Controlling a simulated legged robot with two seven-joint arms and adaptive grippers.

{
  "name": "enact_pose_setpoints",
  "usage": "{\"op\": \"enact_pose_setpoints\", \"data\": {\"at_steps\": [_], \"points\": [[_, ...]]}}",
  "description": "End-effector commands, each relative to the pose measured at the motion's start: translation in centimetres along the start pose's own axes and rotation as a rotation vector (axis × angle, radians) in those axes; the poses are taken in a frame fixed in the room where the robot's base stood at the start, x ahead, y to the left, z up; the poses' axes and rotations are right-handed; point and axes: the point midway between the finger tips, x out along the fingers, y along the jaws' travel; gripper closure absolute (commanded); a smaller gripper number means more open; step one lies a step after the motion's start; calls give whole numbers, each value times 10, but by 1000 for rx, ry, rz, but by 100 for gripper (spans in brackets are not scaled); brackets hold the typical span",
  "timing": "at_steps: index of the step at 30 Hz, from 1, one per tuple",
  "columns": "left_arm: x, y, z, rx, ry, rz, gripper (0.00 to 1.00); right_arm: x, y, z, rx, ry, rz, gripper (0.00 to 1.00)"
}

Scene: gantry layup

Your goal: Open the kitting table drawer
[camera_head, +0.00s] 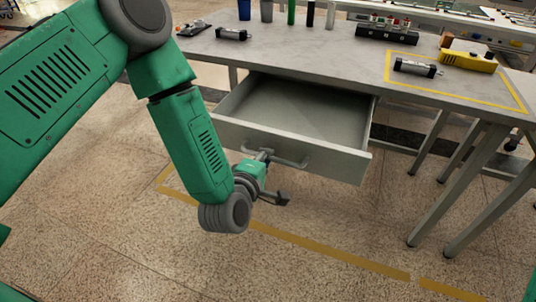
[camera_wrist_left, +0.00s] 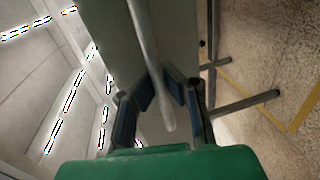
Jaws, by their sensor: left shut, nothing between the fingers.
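The kitting table (camera_head: 290,52) has a grey drawer (camera_head: 330,160) that stands well open, and its inside looks empty. A bar handle (camera_head: 292,162) is fixed on the drawer front. My left gripper (camera_head: 264,155) is at the left end of this handle, partly hidden by its own wrist. In the left wrist view the handle bar (camera_wrist_left: 150,50) runs down to the fingers of my left gripper (camera_wrist_left: 168,92), which are shut with nothing held. Whether they touch the bar is unclear. My right gripper is out of view.
Cups and bottles (camera_head: 291,12), a black cylindrical part (camera_head: 233,34) and a yellow part (camera_head: 468,61) are on the tabletop. Table legs (camera_head: 460,190) stand at the right. Yellow tape (camera_head: 330,252) marks the floor, which is clear below the drawer.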

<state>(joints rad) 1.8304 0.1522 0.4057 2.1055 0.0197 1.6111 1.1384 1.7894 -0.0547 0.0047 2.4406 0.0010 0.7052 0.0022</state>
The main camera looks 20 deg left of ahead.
Motion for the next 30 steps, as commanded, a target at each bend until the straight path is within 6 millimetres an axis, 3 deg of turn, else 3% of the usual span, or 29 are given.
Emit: {"op": "enact_pose_setpoints", "data": {"at_steps": [4,6,7,19,23,30], "points": [[-1,-4,-1,2,1,-9,96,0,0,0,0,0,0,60],[-1,-4,0,2,1,-9,72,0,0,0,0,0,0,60],[-1,-3,0,2,1,-8,69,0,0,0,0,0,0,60],[-8,-2,0,1,-1,-5,69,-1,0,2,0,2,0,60],[-28,-2,0,1,-1,-7,69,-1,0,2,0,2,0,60],[-80,-3,0,0,-2,-9,69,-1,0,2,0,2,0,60]]}}
